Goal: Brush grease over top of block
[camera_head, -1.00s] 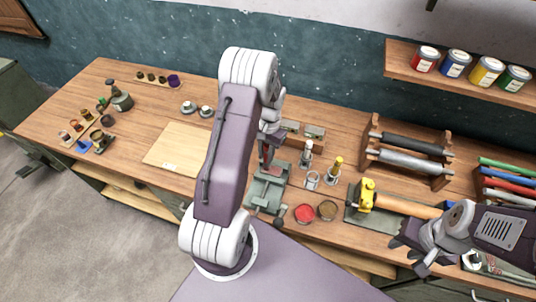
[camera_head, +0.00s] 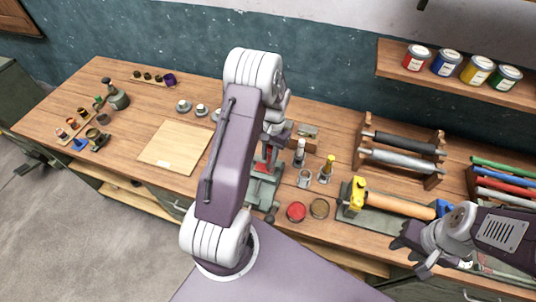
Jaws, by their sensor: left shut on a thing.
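My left gripper (camera_head: 274,133) is over the green vice-like stand (camera_head: 262,190), largely hidden behind my own arm. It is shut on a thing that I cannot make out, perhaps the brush. A red block-like piece (camera_head: 265,163) shows just below the gripper, above or in the stand; I cannot tell whether they touch. An open tin with red contents (camera_head: 296,212) and an open tin with brown contents (camera_head: 319,208) stand at the bench's front edge; which holds grease is unclear. My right gripper (camera_head: 410,256) is open and empty at the lower right.
A wooden board (camera_head: 174,147) lies left of my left arm. Small bottles (camera_head: 326,168) stand right of the stand. A yellow-ended roller (camera_head: 395,205) lies on a tray, with a roller rack (camera_head: 403,152) behind. Paint cans (camera_head: 446,63) stand on the shelf.

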